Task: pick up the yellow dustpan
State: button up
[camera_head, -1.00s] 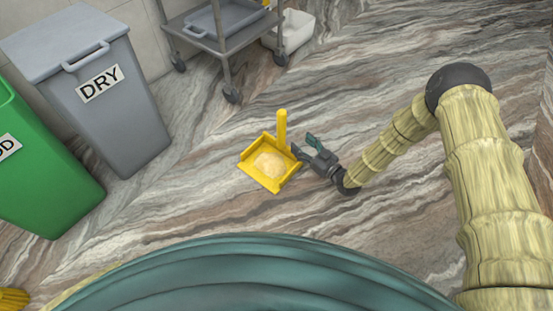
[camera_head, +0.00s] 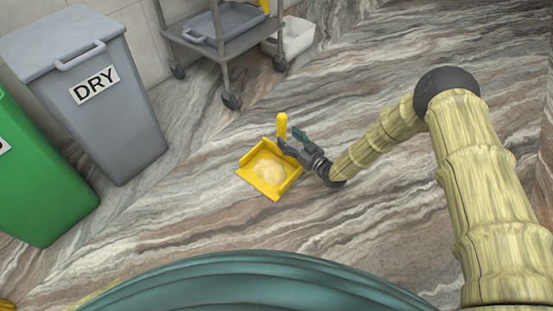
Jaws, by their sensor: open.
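The yellow dustpan (camera_head: 250,176) lies on the marble-patterned floor near the middle of the view. A pale, cream-coloured heap (camera_head: 271,168) sits in its pan. Its handle (camera_head: 282,121) sticks up at the far side of the pan. My gripper (camera_head: 286,140) is open at the handle's base, by the pan's upper right edge. One finger overlaps the handle's lower part in the picture and the other is just to its right. I cannot tell whether the fingers touch the handle. The handle's base is partly hidden by the gripper.
A grey bin marked DRY (camera_head: 125,130) and a green bin (camera_head: 40,185) stand at the left. A grey wheeled trolley (camera_head: 231,100) with a grey tray (camera_head: 222,27) stands behind the dustpan. A white tub (camera_head: 296,38) is beside it. The floor right of the dustpan is clear except for my arm.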

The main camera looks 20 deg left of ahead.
aim_at(285, 135)
jog(key=b+x, duration=0.2)
jog(key=x, duration=0.1)
jog(key=shift+f, duration=0.15)
jog(key=shift+w+a, duration=0.25)
jog(key=shift+a, duration=0.25)
jog(key=shift+r, duration=0.25)
grip_shut()
